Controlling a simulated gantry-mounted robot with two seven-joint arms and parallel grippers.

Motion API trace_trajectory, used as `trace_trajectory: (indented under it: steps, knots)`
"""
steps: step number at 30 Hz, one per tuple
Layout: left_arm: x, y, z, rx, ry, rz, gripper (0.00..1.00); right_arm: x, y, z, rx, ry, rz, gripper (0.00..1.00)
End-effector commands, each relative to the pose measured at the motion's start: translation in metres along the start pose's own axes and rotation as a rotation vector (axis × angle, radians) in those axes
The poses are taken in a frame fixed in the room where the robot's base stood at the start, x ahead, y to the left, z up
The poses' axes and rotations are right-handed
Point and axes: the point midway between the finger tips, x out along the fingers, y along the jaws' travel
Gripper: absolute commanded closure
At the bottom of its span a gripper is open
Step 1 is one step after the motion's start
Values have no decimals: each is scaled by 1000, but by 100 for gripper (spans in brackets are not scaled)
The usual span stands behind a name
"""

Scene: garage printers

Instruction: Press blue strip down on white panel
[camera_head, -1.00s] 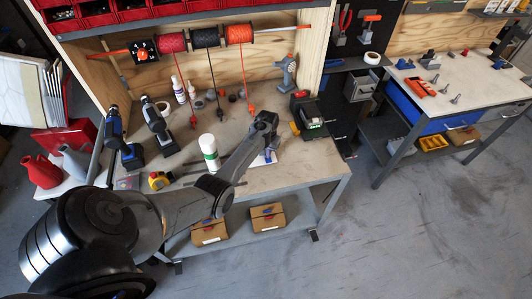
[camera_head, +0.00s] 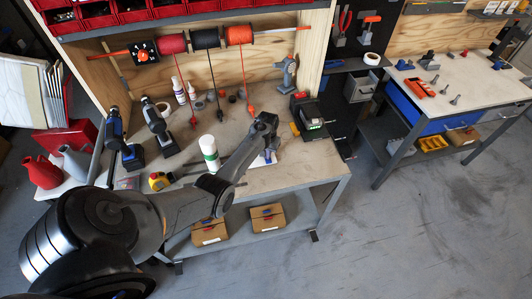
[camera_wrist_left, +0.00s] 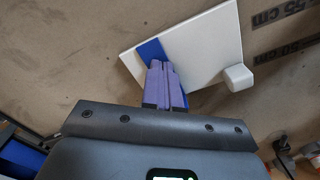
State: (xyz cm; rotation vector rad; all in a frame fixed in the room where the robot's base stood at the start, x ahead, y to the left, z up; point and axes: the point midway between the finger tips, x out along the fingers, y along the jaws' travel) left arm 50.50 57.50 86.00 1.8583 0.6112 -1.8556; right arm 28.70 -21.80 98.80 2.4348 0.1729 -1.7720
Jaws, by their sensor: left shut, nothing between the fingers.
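A white panel (camera_wrist_left: 208,45) lies on the workbench top in the left wrist view. A blue strip (camera_wrist_left: 151,50) lies along its left part. My left gripper (camera_wrist_left: 161,66) is shut with nothing between its purple fingers. My right gripper is not in view.
A white bottle with a green band (camera_head: 209,152) stands left of my left forearm. Two drills (camera_head: 157,125) stand on the bench's left. A black box (camera_head: 309,122) sits at the right edge. A small white block (camera_wrist_left: 238,78) is at the panel's corner.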

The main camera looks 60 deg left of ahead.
Motion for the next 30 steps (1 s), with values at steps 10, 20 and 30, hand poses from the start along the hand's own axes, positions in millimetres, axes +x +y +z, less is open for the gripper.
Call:
trace_trajectory:
  steps: [10, 20, 30]
  knots:
    - [2, 0, 1, 0, -3, 0, 100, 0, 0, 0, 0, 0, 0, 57]
    - [1, 0, 1, 0, -4, 0, 100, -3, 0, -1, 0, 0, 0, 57]
    - [2, 0, 2, 0, -5, 0, 100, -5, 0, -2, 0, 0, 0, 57]
